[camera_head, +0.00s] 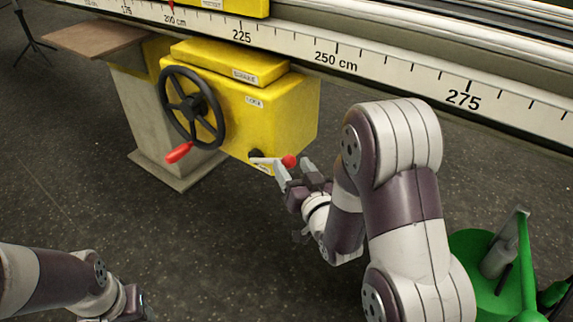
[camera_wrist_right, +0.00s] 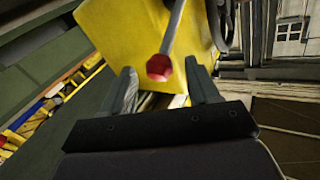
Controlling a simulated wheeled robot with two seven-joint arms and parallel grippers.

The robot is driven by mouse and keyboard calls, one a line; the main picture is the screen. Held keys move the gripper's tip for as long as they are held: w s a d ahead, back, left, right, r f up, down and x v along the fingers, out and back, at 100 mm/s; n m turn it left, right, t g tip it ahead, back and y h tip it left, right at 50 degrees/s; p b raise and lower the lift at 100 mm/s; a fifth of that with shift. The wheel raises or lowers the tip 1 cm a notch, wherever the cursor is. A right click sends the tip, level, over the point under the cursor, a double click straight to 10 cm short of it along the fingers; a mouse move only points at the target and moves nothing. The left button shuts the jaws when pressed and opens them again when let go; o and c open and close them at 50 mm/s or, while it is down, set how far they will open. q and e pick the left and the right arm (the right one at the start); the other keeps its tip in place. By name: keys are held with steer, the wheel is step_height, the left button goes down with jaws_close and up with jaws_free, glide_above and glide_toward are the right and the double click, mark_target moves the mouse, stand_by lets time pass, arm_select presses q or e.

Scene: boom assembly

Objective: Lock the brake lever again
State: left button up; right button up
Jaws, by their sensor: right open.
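The brake lever (camera_head: 266,161) is a light metal rod with a red knob (camera_head: 289,161) on the lower front of the yellow box (camera_head: 285,110). It lies roughly level, with the knob to the right. My right gripper (camera_head: 293,170) is open at the knob. In the right wrist view the red knob (camera_wrist_right: 159,67) sits between and a little beyond the open fingers (camera_wrist_right: 165,85), with the rod running up to the box; I cannot tell whether they touch it. My left arm shows at the lower left; its gripper (camera_head: 135,305) is cut off by the frame edge.
A black handwheel (camera_head: 192,107) with a red handle (camera_head: 179,152) is on the box, left of the lever. A ruled rail (camera_head: 330,58) runs above. A concrete pedestal (camera_head: 150,130) stands behind the wheel. A green stand (camera_head: 490,275) is at the lower right. The floor in front is clear.

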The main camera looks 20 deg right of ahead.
mark_target(272, 138)
steer(key=shift+w+a+b, duration=0.2)
steer(key=shift+w+b, duration=0.25)
steer(key=shift+w, duration=1.7)
jaws_close()
steer(key=r+p, duration=0.1)
steer(key=p, duration=0.1)
steer(key=r+g+p, duration=0.1)
steer(key=p, duration=0.1)
steer(key=r+p, duration=0.1)
steer(key=p, duration=0.1)
steer(key=shift+w+a+r+n, duration=0.15)
steer(key=shift+w+a+n, duration=0.2)
steer(key=shift+n, duration=0.05)
steer(key=g+p, duration=0.1)
steer(key=p, duration=0.1)
steer(key=w+n+g+p, duration=0.1)
steer(key=p, duration=0.2)
steer(key=shift+a+r+h, duration=0.3)
steer(key=shift+a+h, duration=0.1)
steer(key=shift+w+f+g, duration=0.2)
steer(key=shift+f+g, duration=0.05)
steer(key=shift+g, duration=0.05)
